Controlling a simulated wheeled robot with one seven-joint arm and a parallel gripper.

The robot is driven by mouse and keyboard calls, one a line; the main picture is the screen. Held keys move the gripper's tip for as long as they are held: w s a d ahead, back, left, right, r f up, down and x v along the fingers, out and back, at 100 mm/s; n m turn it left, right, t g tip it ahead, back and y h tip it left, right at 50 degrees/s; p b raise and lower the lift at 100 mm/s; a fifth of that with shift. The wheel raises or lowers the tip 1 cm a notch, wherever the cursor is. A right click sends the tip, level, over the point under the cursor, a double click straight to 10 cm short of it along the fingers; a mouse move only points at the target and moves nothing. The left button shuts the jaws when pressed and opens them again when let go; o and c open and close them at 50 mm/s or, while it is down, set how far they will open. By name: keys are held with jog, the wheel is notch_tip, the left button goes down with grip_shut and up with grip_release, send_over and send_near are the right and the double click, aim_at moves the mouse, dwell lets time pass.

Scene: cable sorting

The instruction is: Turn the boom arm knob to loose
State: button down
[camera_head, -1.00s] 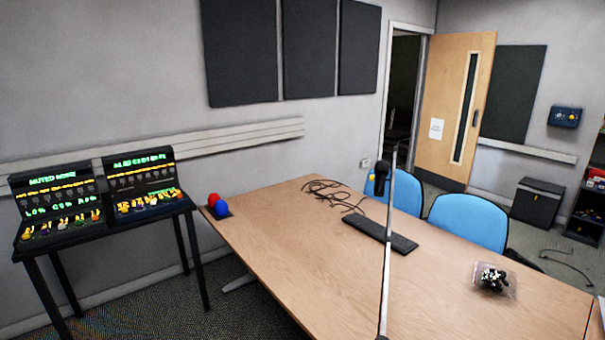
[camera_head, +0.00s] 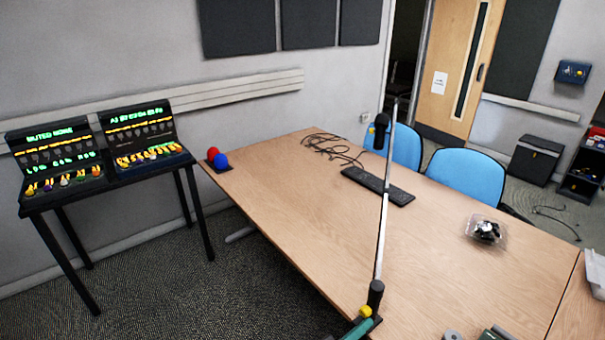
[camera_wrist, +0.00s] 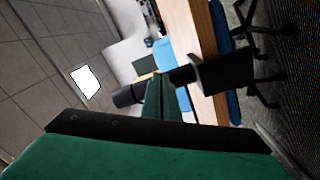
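The boom arm (camera_head: 383,235) is a thin silver pole rising from a black joint (camera_head: 376,293) at the table's front edge, with a black microphone (camera_head: 381,132) near its upper part. A small yellow knob (camera_head: 365,311) sits at the lower left of that joint. My green gripper (camera_head: 359,328) comes from below, its tip at or very near the knob. In the wrist view, my two green fingers (camera_wrist: 163,98) are close together between black boom arm parts (camera_wrist: 185,75). Their tips largely hide the knob, so its setting and any grip on it are unclear.
The wooden table (camera_head: 310,230) carries a black cable (camera_head: 335,148), a dark keyboard-like bar (camera_head: 378,186) and a clear tray (camera_head: 487,230) with dark items. Blue chairs (camera_head: 466,176) stand behind it. Two lit panels (camera_head: 145,135) stand at left. Grey and green parts show at the bottom edge.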

jog(key=shift+d+r, duration=0.1)
jog(key=shift+r, duration=0.4)
jog(key=shift+w, duration=0.1)
jog(key=shift+a+r, duration=0.1)
jog(key=shift+a, duration=0.1)
jog(key=s+d+v, duration=0.1)
jog(key=v, duration=0.5)
dwell(0.6)
